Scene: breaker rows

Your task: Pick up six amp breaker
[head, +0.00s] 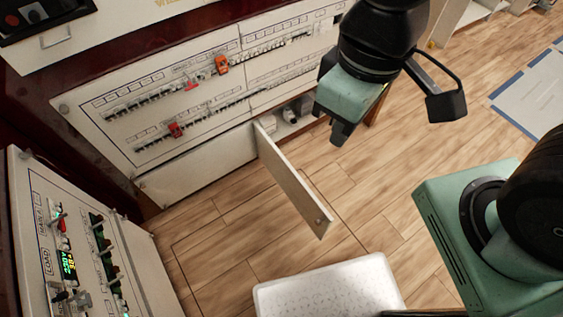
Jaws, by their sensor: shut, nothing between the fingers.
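Rows of small breakers (170,97) run across a white panel (120,140) on the left in the head view. Their labels are too small to read, so I cannot tell which one is the six amp breaker. An open compartment below the panel holds small pale and dark items (292,113), partly hidden by its door and too small to identify. My gripper (343,132) is shut and empty, pointing down to the right of this compartment. It appears apart from the panel.
The compartment door (292,180) stands open, jutting out over the wooden floor. Red (175,130) and orange (221,65) pieces sit on the breaker rows. A second panel (30,230) is at lower left. A pale tray (330,285) is at the bottom.

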